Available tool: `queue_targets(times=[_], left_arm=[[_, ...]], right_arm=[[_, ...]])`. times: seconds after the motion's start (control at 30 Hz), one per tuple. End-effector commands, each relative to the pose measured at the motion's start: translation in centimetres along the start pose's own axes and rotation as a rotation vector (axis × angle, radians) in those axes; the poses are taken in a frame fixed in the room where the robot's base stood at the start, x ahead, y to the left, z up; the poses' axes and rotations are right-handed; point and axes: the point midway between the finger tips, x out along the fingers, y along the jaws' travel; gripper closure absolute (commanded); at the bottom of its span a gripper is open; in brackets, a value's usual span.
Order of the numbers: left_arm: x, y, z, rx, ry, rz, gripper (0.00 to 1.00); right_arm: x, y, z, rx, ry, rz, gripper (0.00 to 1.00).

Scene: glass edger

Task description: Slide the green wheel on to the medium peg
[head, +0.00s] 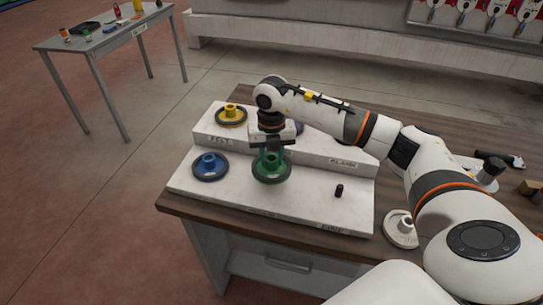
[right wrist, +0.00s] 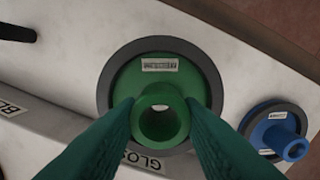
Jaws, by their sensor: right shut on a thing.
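The green wheel (head: 271,168), with a dark rim, is at the middle of the lower step of the white rack. My right gripper (head: 273,152) comes down from above and is shut on its hub. In the right wrist view the green wheel (right wrist: 158,80) lies flat to the camera, its hub between the fingertips (right wrist: 160,112). No peg is clearly visible in the hub's hole. I cannot tell whether the wheel rests on the step or hangs just above it. A bare black peg (head: 339,190) stands to its right. My left gripper is not in view.
The white two-step rack (head: 222,200) stands on a wooden bench. A blue wheel (head: 209,166) sits to the left on the lower step. A yellow wheel (head: 231,115) and a partly hidden purple wheel (head: 299,128) are on the upper step. A white wheel (head: 401,229) lies on the bench.

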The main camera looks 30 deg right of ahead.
Motion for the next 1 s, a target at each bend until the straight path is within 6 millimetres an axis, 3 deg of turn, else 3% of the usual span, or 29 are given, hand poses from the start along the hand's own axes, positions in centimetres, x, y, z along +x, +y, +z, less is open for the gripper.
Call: queue_targets(times=[1.0], left_arm=[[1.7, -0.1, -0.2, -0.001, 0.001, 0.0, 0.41]], right_arm=[[2.3, 0.0, 0.0, 0.0, 0.001, -0.001, 1.0]])
